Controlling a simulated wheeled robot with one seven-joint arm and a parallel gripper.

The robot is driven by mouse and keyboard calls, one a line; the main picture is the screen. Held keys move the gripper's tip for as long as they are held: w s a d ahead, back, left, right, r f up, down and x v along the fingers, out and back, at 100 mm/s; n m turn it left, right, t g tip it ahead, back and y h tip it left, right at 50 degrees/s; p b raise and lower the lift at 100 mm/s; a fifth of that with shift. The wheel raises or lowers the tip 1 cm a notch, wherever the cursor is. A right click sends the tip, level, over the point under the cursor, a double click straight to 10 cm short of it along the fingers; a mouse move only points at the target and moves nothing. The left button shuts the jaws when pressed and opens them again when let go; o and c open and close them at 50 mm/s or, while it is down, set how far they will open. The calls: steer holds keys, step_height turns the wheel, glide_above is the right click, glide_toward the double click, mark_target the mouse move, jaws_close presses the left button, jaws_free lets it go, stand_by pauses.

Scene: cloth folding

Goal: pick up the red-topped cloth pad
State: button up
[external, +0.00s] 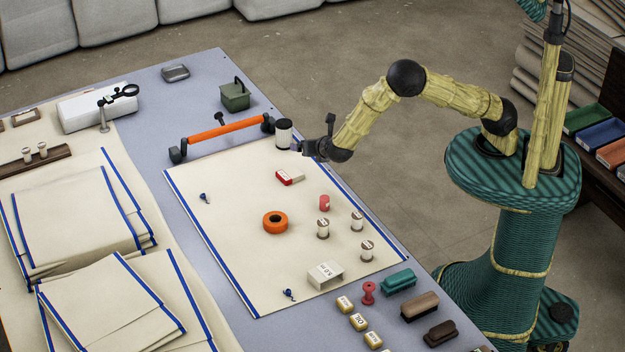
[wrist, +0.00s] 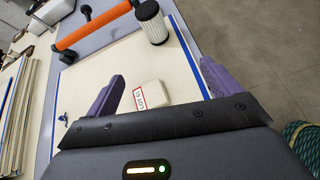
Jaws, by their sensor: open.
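A small cream block with a red side (external: 289,177) lies on the large blue-edged cloth; it is the nearest match I see to the red-topped pad. In the wrist view a cream block with a red label (wrist: 152,95), seemingly the same one, shows between my fingers, beyond them. My gripper (external: 297,147) hangs above the cloth's far right edge, up and slightly right of the block, apart from it. No red top is clear on the block.
A white ribbed cylinder (external: 283,133) stands close behind my gripper, beside an orange bar (external: 225,130). An orange ring (external: 275,222), a small red piece (external: 325,203), several spools (external: 323,228) and a pale block (external: 325,275) lie on the cloth (external: 230,260). Its left part is mostly clear.

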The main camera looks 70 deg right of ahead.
steer(key=w+a+n+t, duration=0.1)
steer(key=a+f+n, duration=0.1)
steer(key=a, duration=0.1)
steer(key=w+a+n+t, duration=0.1)
steer(key=shift+w+a+f+n+t, duration=0.15)
steer(key=shift+w+f+n+t, duration=0.15)
steer(key=shift+w+f, duration=0.1)
glide_toward(289, 172)
steer(key=shift+w+d, duration=1.25)
steer(key=shift+w, duration=0.05)
steer(key=shift+f, duration=0.1)
steer(key=shift+f, duration=0.25)
steer(key=x, duration=0.5)
steer(key=shift+f, duration=0.35)
